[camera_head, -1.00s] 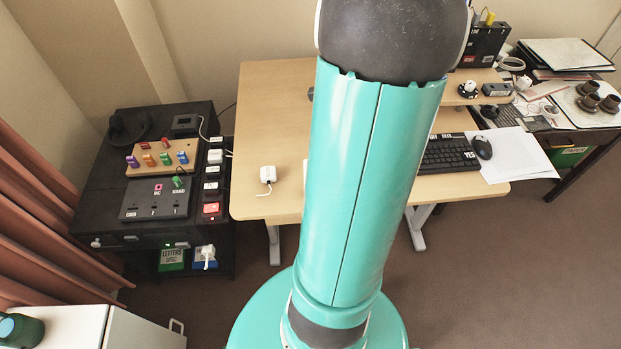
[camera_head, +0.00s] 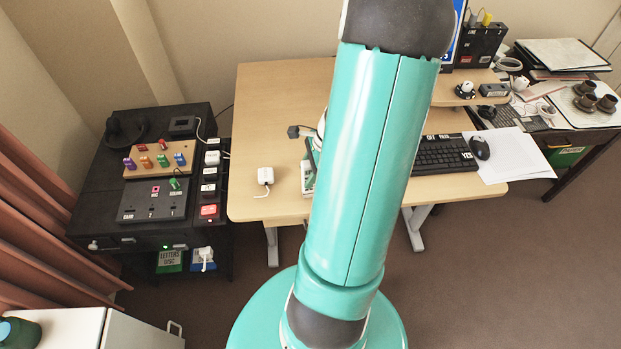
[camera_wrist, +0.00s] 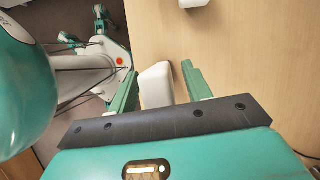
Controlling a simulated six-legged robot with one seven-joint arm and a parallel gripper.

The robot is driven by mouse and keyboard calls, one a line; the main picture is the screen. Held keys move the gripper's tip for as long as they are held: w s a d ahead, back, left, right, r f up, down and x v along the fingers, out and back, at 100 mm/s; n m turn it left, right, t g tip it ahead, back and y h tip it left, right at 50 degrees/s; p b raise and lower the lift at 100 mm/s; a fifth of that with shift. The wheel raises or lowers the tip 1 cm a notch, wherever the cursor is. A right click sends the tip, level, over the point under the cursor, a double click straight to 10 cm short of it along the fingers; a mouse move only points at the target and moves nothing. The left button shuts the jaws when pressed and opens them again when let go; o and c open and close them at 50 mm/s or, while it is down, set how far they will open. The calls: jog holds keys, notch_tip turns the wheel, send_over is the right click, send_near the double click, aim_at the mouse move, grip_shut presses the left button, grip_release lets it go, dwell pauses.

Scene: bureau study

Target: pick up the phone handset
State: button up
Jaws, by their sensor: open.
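A smooth white, rounded block (camera_wrist: 156,85), which looks like the phone handset, lies over the desk near its front edge in the wrist view. My gripper (camera_wrist: 160,88) is open, with one green finger on each side of the block. The block is not clamped, and its lower end is hidden by the dark palm bar. My gripper is mostly hidden behind the arm there.
A white adapter with a cord (camera_head: 265,176) lies on the desk (camera_head: 262,105) to the left. A keyboard (camera_head: 445,154) and mouse (camera_head: 480,148) are at the right. A black cabinet (camera_head: 82,205) with switches stands at the left. The desk's back left is clear.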

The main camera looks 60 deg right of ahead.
jog(key=c, duration=1)
jog(key=shift+r, duration=0.2)
jog(key=shift+r, duration=0.65)
jog(key=s+d+r, duration=0.1)
jog(key=s+r, duration=0.2)
jog(key=s, duration=0.1)
jog(key=s+d+r, duration=0.1)
jog(key=s+r, duration=0.3)
jog(key=s, duration=0.1)
jog(key=s+r, duration=0.4)
jog(key=shift+s+d+r, duration=0.2)
jog(key=shift+s+d, duration=0.2)
